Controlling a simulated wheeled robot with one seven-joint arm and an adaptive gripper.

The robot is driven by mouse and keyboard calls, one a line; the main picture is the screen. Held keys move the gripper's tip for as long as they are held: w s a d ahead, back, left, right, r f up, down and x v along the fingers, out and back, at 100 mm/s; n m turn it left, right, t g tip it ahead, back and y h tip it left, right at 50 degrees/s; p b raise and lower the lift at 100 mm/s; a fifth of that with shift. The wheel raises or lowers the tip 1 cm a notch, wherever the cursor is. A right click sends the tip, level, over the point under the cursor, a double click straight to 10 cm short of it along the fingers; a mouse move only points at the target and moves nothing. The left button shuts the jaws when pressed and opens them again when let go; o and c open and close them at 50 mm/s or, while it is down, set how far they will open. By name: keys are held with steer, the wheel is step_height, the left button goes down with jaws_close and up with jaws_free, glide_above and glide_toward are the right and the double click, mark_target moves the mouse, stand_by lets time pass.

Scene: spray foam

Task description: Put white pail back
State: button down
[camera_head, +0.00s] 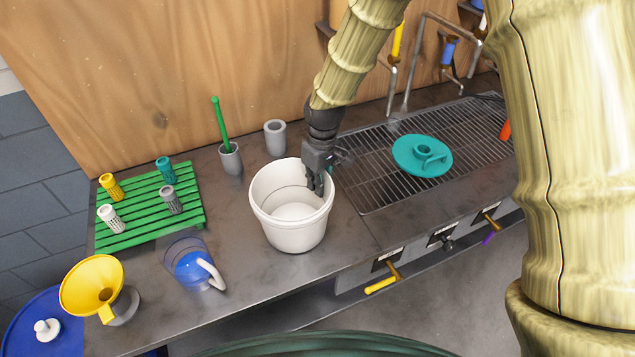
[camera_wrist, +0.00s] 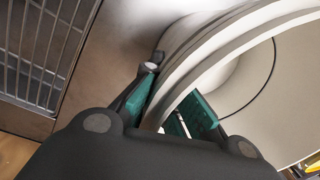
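The white pail (camera_head: 295,232) stands upright on the grey counter, left of the grill, and looks empty. My gripper (camera_head: 322,178) reaches down over its right-hand rim. In the wrist view the pail's rim and wall (camera_wrist: 260,22) pass between the two green-padded fingertips (camera_wrist: 172,108), one outside the pail and one inside. The pads are close to the wall, but I cannot tell whether both press on it. The pail seems to rest on the counter.
A grill grate (camera_head: 375,170) with a teal lid (camera_head: 422,156) lies to the right. A grey cup (camera_head: 275,138) and a holder with a green brush (camera_head: 231,160) stand behind the pail. To the left are a green rack (camera_head: 150,222), a blue pitcher (camera_head: 192,268) and a yellow funnel (camera_head: 90,282).

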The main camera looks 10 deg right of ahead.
steer(key=c, duration=2.2)
jaws_free()
steer(key=shift+f, duration=0.15)
steer(key=o, duration=0.6)
steer(key=shift+c, duration=0.2)
step_height(320, 180, up, 12)
steer(key=b, duration=0.3)
steer(key=shift+w+d+b, duration=0.35)
steer(key=shift+d+b, duration=0.05)
steer(key=shift+d, duration=0.05)
